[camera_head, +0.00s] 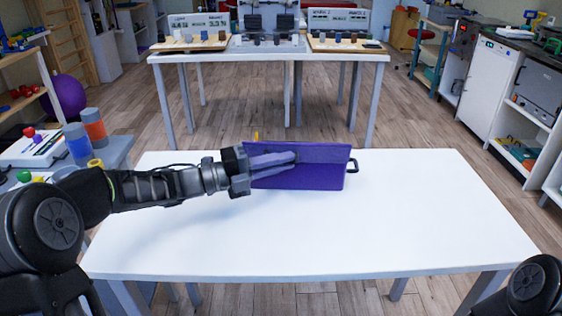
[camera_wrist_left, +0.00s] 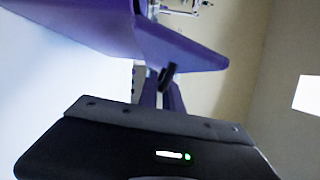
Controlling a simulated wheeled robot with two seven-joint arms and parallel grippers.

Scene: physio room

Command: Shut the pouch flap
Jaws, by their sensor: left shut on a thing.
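The left wrist view shows the purple flap (camera_wrist_left: 185,50) beyond the fingers, with a small dark piece (camera_wrist_left: 167,75) at the fingertips. The fingers hide part of the pouch's left side. My right gripper is not in view.
The white table (camera_head: 300,245) is bare in front of the pouch and to its right. A side table at the left carries blue and orange cylinders (camera_head: 94,127). A farther table (camera_head: 270,57) holds boards with small items. Cabinets stand at the right.

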